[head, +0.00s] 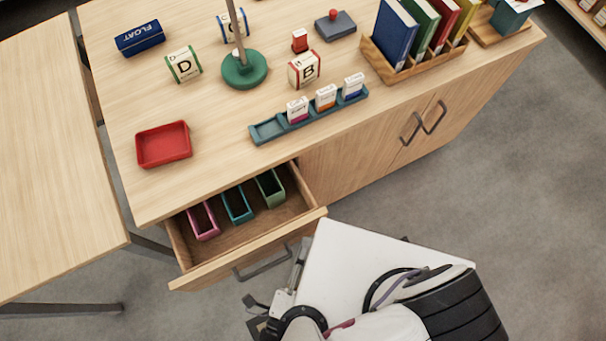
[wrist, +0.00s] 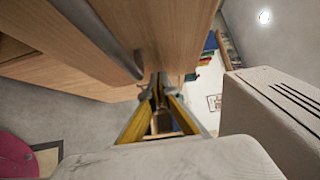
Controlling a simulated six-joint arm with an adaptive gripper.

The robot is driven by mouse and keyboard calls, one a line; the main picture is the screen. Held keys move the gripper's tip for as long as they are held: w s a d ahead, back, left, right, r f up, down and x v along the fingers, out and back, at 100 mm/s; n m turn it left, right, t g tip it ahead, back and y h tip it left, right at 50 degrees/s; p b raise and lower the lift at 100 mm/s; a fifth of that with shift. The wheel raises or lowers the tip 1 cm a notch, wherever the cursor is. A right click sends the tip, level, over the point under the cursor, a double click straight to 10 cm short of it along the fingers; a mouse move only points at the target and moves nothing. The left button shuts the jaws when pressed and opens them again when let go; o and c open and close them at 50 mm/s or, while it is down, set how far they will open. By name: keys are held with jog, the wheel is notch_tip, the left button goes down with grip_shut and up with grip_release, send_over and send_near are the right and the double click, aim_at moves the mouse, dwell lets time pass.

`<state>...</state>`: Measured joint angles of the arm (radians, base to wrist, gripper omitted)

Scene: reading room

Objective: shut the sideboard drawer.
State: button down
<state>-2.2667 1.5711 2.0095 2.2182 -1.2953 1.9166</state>
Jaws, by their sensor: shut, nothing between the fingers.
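The sideboard drawer (head: 247,252) is pulled open at the left end of the sideboard's front. Its bar handle (head: 262,266) is on the drawer front. Pink, teal and green bins sit inside the drawer. My gripper (head: 262,318) is low in the head view, in front of the drawer and partly hidden by my arm. In the wrist view my gripper (wrist: 158,88) is shut and empty, with its fingertips close to pale wood (wrist: 165,35). I cannot tell whether they touch it.
The sideboard top (head: 215,120) holds a red tray (head: 163,144), a teal rack (head: 308,115) with small boxes, letter blocks, a green-based stand (head: 244,69) and a book holder (head: 428,62). A table (head: 55,150) stands at the left. Grey floor is clear at the right.

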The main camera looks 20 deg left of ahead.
aim_at(263, 251)
jog(key=shift+w+a, duration=0.3)
jog(key=shift+w+a, duration=0.1)
jog(key=shift+w, duration=0.05)
dwell(0.4)
jog(key=w+a, duration=1.1)
jog(key=shift+w+a, duration=0.25)
jog(key=shift+a, duration=0.1)
jog(key=shift+r, duration=0.1)
dwell(0.5)
jog(key=shift+s+d, duration=0.6)
jog(key=shift+s, duration=0.05)
jog(key=s+d, duration=0.2)
jog(key=s, duration=0.1)
jog(key=shift+s, duration=4.4)
